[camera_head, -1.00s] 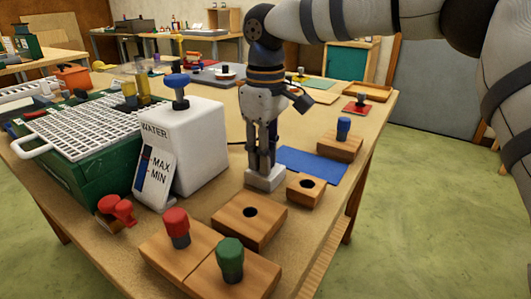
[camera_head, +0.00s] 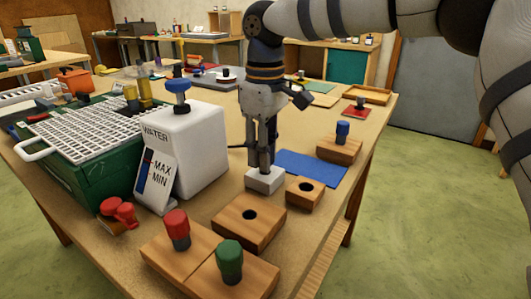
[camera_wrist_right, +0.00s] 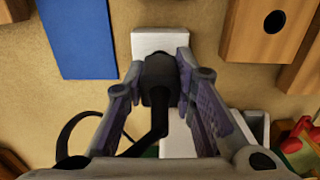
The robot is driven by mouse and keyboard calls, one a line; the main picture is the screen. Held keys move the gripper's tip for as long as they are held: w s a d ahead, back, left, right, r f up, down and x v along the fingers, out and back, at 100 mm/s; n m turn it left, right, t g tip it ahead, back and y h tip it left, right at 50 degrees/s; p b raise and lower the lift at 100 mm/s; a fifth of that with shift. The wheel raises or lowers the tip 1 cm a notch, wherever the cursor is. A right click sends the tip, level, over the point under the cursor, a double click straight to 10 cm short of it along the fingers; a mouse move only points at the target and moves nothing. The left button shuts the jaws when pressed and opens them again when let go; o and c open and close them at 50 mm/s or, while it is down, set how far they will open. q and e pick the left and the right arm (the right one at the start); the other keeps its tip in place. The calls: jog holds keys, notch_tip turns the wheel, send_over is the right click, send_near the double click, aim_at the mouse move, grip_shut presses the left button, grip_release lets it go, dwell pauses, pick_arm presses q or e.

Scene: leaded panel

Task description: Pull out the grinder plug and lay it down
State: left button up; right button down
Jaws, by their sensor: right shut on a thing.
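The black grinder plug (camera_wrist_right: 160,72) is between the two fingers of my right gripper (camera_wrist_right: 155,95), which is shut on it. In the head view my right gripper (camera_head: 260,150) points straight down over the pale socket block (camera_head: 264,181) on the table. The plug sits just over the block; I cannot tell whether its pins are fully clear. The socket block also shows under the plug in the right wrist view (camera_wrist_right: 160,40). The black cord (camera_wrist_right: 145,145) runs from the plug back toward the wrist and loops to the left. My left gripper is not in view.
A blue mat (camera_head: 312,166) lies right behind the socket block. Wooden blocks with holes (camera_head: 249,236) stand in front and to the right. The white water tank (camera_head: 183,150) stands close on the left. Red and green knobs (camera_head: 230,258) are at the front.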

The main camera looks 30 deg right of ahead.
jog(key=shift+r, duration=0.2)
dwell(0.4)
jog(key=shift+r, duration=0.65)
jog(key=shift+f, duration=0.1)
